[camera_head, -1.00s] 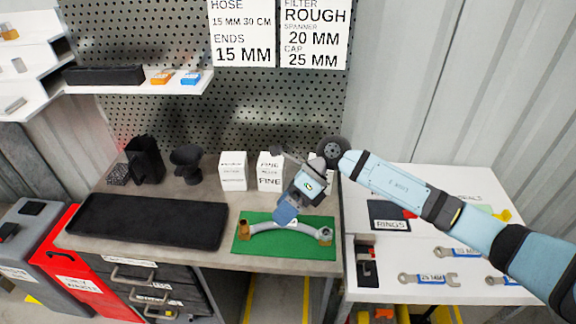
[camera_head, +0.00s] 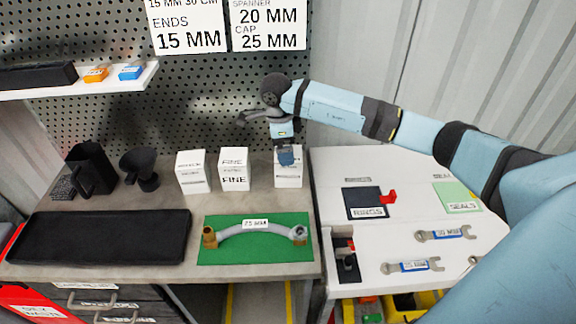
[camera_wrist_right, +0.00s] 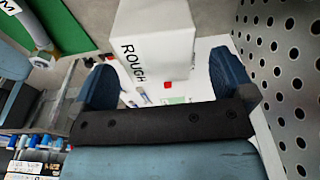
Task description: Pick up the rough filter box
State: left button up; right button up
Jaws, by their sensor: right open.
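The rough filter box (camera_head: 288,178) is a white box on the workbench, right of two other white boxes. In the head view its upper part is partly hidden by my right gripper (camera_head: 285,153). In the right wrist view the box (camera_wrist_right: 160,35) shows the word ROUGH on one side. There my right gripper (camera_wrist_right: 163,70) is open, its two blue fingers spread wider than the box, which shows in the gap ahead of them. I cannot tell whether they touch it. My left gripper is not in view.
Two white boxes, one marked FINE (camera_head: 234,171), stand left of it. A green mat (camera_head: 225,254) with a hose lies in front. A perforated panel (camera_head: 200,110) rises close behind. A white side table (camera_head: 420,185) with spanners is at right.

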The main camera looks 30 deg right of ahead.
jog(key=f, duration=0.3)
jog(key=s+f, duration=0.1)
jog(key=f, duration=0.1)
jog(key=shift+d+f+p, duration=0.35)
jog(key=c, duration=1)
